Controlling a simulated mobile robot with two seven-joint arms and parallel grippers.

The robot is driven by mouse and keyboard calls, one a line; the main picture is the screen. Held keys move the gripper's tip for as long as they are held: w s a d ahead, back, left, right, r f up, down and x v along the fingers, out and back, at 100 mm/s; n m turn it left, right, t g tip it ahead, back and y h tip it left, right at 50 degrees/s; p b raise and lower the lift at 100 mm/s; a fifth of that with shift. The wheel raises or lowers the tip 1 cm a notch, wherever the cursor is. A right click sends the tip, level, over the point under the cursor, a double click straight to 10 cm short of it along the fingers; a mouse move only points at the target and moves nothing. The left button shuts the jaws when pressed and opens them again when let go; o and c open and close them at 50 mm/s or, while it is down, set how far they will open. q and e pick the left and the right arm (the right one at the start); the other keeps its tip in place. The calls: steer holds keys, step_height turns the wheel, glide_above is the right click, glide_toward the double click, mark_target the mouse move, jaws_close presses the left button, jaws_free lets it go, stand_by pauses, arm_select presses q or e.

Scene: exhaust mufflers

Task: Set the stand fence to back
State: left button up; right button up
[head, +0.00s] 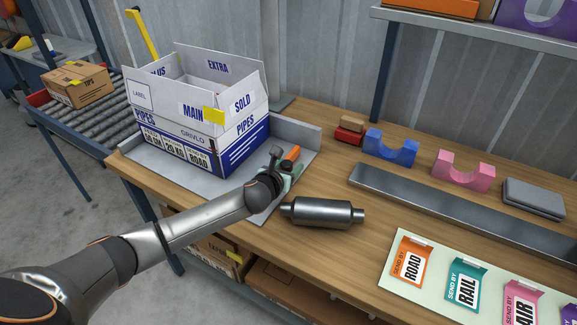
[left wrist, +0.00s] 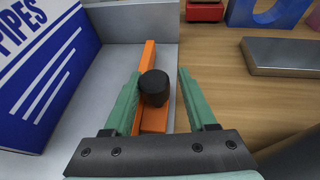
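The grey metal stand (head: 160,167) lies on the workbench under a white and blue carton and has a raised plate along its back. An orange bar (head: 292,153) is at the stand's right side, largely hidden by my gripper in the head view. In the left wrist view the orange bar (left wrist: 150,55) carries a black knob (left wrist: 154,86). My left gripper (head: 288,168) is over the bar. Its green fingers (left wrist: 160,76) stand apart on either side of the knob, the left one closer to it. My right gripper is not in view.
The open carton (head: 200,115) fills much of the stand, left of my gripper. A dark muffler (head: 322,213) lies on the bench just right. Blue (head: 390,148) and pink (head: 462,172) cradles and a long metal tray (head: 440,205) are farther right.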

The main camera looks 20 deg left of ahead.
arm_select(q)
steer(key=shift+s+r, duration=0.15)
steer(key=shift+s, duration=0.35)
steer(key=p+v, duration=0.1)
steer(key=v, duration=1)
steer(key=shift+s+p, duration=0.25)
steer(key=shift+p, duration=0.1)
steer(key=shift+s, duration=0.1)
